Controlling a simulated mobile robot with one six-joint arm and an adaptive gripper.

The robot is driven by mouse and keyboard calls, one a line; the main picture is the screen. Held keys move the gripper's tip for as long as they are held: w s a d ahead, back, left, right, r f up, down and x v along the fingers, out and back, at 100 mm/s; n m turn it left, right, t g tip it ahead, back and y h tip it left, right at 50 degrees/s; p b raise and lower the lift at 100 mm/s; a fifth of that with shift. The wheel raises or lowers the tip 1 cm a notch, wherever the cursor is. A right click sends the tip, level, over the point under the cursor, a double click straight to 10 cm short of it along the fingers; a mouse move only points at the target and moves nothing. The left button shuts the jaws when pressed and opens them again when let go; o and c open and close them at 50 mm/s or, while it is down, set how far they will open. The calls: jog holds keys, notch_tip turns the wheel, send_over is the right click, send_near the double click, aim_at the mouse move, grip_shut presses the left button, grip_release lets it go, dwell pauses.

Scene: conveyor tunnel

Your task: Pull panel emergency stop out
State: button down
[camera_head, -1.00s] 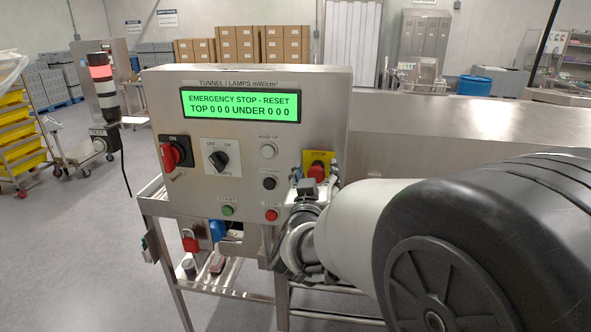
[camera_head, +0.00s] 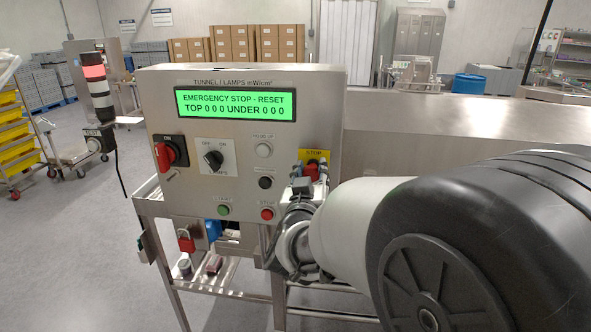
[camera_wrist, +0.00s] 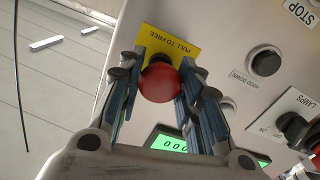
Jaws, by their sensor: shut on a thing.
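The panel emergency stop is a red mushroom button on a yellow plate, at the right of the steel control panel (camera_head: 150,100). In the wrist view the red button (camera_wrist: 159,84) sits between the two fingers of my gripper (camera_wrist: 158,90), in front of the yellow plate (camera_wrist: 168,46), which reads "PULL TO FREE". The fingers are shut on the button's sides. In the head view my gripper (camera_head: 312,172) and arm partly hide the button. The green display (camera_head: 236,104) reads "EMERGENCY STOP - RESET" and "TOP 0 0 0 UNDER 0 0 0".
A red rotary switch (camera_head: 166,153), a black lamps knob (camera_head: 214,160), and several small buttons are on the same panel face. A steel tunnel surface (camera_head: 450,125) extends right. A signal column (camera_head: 97,85) with a red light stands at left. Open floor lies at lower left.

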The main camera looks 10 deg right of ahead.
jog(key=shift+v, duration=0.85)
jog(key=c, duration=1.6)
grip_release()
jog(key=o, duration=0.3)
jog(key=shift+s, duration=0.15)
jog(key=shift+o, duration=1)
jog(key=v, duration=1.2)
